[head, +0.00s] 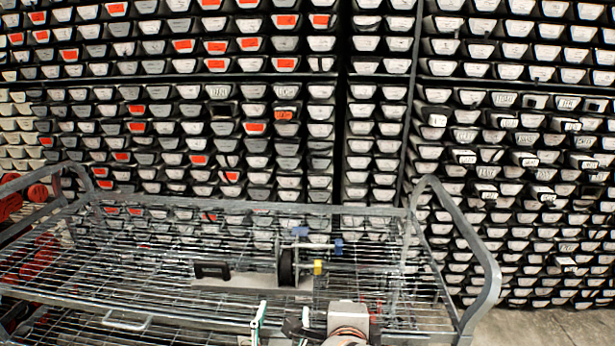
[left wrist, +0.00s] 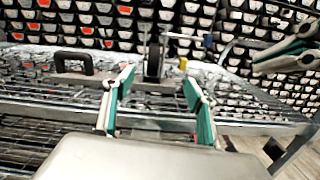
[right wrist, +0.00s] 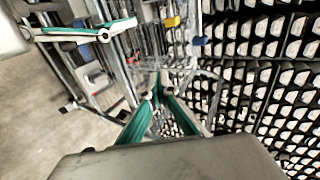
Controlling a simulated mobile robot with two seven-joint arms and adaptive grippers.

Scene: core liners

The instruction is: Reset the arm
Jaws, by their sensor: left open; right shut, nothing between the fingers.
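My left gripper shows at the bottom of the head view (head: 280,326), in front of the wire cart (head: 120,300). In the left wrist view its teal-padded fingers (left wrist: 158,100) are apart with nothing between them. The right gripper shows in the right wrist view (right wrist: 163,80) with its fingertips together and nothing held. Fingers of another gripper also show at the right edge of the left wrist view.
A device with a black wheel (head: 287,266), a blue knob and a yellow knob (head: 318,267) stands on the cart. Racks of core liners (head: 375,150) fill the background. Bare floor (head: 550,328) shows at lower right.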

